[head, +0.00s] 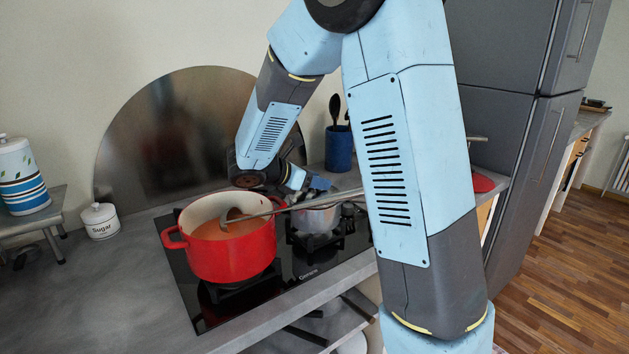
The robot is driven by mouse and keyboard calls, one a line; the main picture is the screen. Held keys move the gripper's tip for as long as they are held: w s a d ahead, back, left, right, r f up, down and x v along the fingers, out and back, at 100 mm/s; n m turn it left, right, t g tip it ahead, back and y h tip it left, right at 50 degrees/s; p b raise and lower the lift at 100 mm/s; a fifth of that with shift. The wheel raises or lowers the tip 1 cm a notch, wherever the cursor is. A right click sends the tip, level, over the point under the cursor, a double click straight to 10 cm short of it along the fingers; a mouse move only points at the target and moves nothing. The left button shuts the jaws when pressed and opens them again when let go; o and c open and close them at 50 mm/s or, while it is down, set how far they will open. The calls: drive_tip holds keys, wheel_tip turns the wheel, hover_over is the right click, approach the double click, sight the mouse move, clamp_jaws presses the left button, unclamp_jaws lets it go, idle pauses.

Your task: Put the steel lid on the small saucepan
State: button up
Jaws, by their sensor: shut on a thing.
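The small saucepan (317,220) is a grey steel pan on the right rear part of the black hob, partly hidden by a ladle handle and my arm. My gripper (312,187) is just above it, pointing down, and is shut on the steel lid. The lid is hard to make out behind the ladle handle and against the pan, and I cannot tell whether it touches the pan's rim.
A red pot (232,258) of orange soup stands left of the saucepan. A ladle (290,207) rests in it, its long handle crossing in front of the saucepan. A blue utensil jar (339,148) stands behind.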

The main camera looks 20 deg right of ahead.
drive_tip(key=shift+f, duration=0.2)
drive_tip(key=o, duration=1.2)
drive_tip(key=v, duration=1.3)
drive_tip(key=shift+a, duration=0.4)
drive_tip(key=shift+d, duration=0.1)
